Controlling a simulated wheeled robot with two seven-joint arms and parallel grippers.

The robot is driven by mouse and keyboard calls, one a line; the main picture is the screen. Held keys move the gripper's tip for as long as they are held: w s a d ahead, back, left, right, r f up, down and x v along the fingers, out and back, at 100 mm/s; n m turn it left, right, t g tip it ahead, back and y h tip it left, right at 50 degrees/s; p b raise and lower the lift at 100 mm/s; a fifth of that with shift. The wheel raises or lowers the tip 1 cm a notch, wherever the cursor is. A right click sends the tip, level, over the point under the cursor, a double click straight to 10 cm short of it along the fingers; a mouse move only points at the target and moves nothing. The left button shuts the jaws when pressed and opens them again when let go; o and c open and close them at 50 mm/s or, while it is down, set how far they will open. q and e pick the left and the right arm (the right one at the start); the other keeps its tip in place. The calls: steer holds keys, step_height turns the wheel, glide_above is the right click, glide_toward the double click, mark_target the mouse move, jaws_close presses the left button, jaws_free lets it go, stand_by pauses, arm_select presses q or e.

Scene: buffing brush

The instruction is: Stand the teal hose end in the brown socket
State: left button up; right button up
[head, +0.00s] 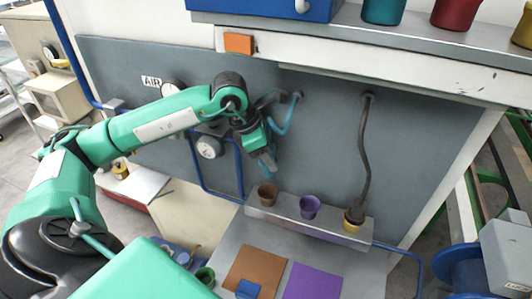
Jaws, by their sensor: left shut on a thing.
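The teal hose (284,123) hangs from a port high on the grey wall panel and loops down to my left gripper (265,158). That gripper is shut on the hose near its end, and its fingers partly hide it. A short teal end appears to point down below the fingers. The brown socket (267,193) is a cup at the left end of a grey ledge, just below the gripper. The hose end appears over or near its rim; I cannot tell whether it is inside. My right gripper is not in view.
A purple socket (309,206) stands right of the brown one. A yellow socket (351,224) beyond it has a dark hose (363,150) in it. Below the ledge (330,228) lie a brown mat (256,267) and a purple mat (313,283). Gauges (209,147) and blue pipes are left of the gripper.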

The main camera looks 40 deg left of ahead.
mark_target(268, 169)
arm_select(q)
steer(key=shift+d+f, duration=0.1)
steer(key=shift+f, duration=0.5)
steer(key=shift+f+b, duration=0.4)
step_height(268, 169, down, 2)
steer(key=shift+f+b, duration=0.1)
steer(key=shift+b, duration=0.35)
steer(key=shift+f, duration=0.25)
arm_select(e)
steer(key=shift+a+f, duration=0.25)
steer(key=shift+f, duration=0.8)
arm_select(q)
steer(key=shift+b, duration=0.5)
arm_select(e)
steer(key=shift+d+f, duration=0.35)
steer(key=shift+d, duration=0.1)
arm_select(q)
steer(key=shift+f, duration=0.15)
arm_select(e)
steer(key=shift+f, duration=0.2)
